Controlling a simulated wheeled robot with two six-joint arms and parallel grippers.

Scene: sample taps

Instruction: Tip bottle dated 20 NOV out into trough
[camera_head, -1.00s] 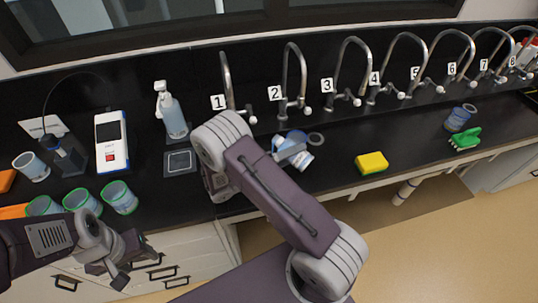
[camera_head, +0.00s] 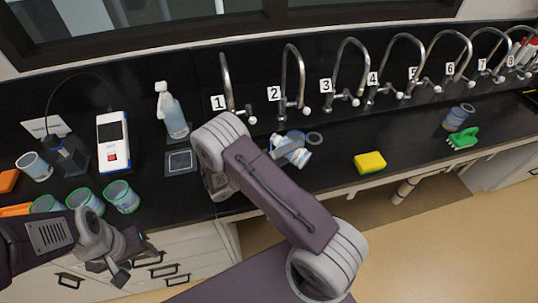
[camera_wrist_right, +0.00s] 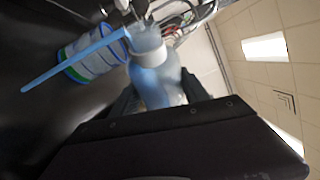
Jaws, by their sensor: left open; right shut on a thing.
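My right gripper (camera_head: 290,150) is shut on a bottle (camera_wrist_right: 158,75) with a pale neck and bluish contents, in front of tap 2. In the right wrist view the ceiling is to the right, so the bottle lies tipped over. A straight blue streak (camera_wrist_right: 75,58) runs from near its mouth; it looks like liquid, but I cannot be sure. The bottle's date cannot be read. I cannot clearly pick out the trough from the dark bench below the taps. My left gripper (camera_head: 122,262) is open and empty in front of the bench at the left.
Several green-rimmed jars (camera_head: 121,196) stand at the bench's left front edge. A spray bottle (camera_head: 172,112) and a white meter (camera_head: 113,142) stand behind. A dark ring (camera_head: 315,138) lies beside the right gripper. A yellow sponge (camera_head: 370,162), green brush (camera_head: 463,137) and jar (camera_head: 458,117) are further right.

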